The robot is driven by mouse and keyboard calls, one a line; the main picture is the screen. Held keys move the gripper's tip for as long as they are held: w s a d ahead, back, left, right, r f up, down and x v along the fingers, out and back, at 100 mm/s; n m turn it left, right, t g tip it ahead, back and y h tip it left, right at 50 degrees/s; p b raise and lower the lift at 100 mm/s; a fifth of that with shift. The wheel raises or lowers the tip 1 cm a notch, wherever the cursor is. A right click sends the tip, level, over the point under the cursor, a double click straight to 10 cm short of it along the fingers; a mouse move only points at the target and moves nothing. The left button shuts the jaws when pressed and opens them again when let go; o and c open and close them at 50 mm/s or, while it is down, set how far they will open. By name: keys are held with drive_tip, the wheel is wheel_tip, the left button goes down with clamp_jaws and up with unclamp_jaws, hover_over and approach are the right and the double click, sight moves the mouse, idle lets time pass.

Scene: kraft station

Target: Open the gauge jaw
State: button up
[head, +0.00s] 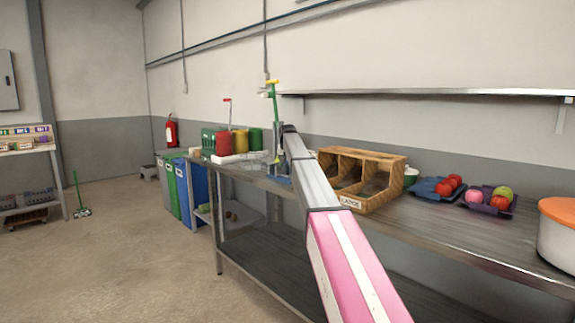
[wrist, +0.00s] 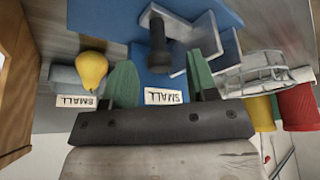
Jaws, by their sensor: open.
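The gauge (wrist: 204,38) shows in the wrist view as a grey metal piece with upright plates and a black cylindrical handle (wrist: 160,42). It sits on a blue base or mat (wrist: 100,22). My gripper (wrist: 162,76) has its two green fingers apart, with nothing between them that I can see held. The handle lies just beyond the gap between the fingertips; I cannot tell whether anything touches. In the head view my arm hides the gripper and most of the gauge; only a bit of blue (head: 284,180) shows beside the arm.
A yellow pear (wrist: 91,70) lies near the left finger, by "SMALL" labels (wrist: 166,96). A wire basket (wrist: 252,70) and a red container (wrist: 300,108) are at right. In the head view, a wooden divided box (head: 384,160) stands right of my arm on the metal bench (head: 440,225).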

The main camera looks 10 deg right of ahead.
drive_tip(key=shift+w+f, duration=0.1)
drive_tip(key=shift+f, duration=0.1)
clamp_jaws()
drive_tip(key=s+d, duration=0.1)
drive_tip(key=s, duration=0.1)
drive_tip(key=s+d, duration=0.2)
drive_tip(key=shift+s+d, duration=0.15)
drive_tip(key=shift+s, duration=0.15)
unclamp_jaws()
drive_tip(key=shift+w, duration=0.1)
drive_tip(key=v, duration=1)
drive_tip(key=shift+r, duration=0.35)
